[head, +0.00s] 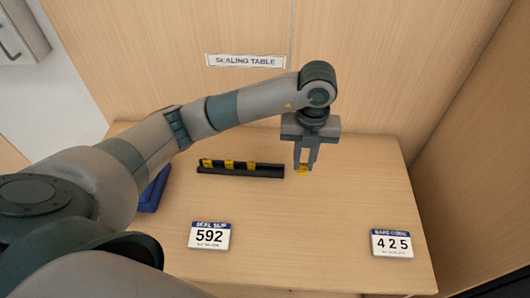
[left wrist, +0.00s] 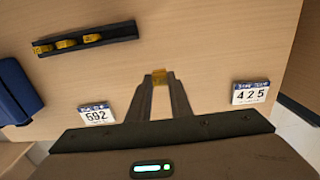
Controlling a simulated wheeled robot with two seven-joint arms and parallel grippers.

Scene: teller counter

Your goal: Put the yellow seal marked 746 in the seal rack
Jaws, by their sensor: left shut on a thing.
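My left gripper (head: 304,168) is shut on a small yellow seal (head: 302,171), which also shows between the fingertips in the left wrist view (left wrist: 159,76). No number can be read on it. The black seal rack (head: 270,171) lies on the table just left of the gripper. It holds three yellow seals, bunched toward its left and middle, and its right end is bare. The rack is at the upper left in the left wrist view (left wrist: 120,32). The held seal is apart from the rack; its height above the table is hard to tell. My right gripper is not in view.
A card reading 425 (head: 391,244) stands at front right. A blue object (head: 153,190) is at the left, partly behind my arm. The wooden table (head: 330,225) is clear between the cards.

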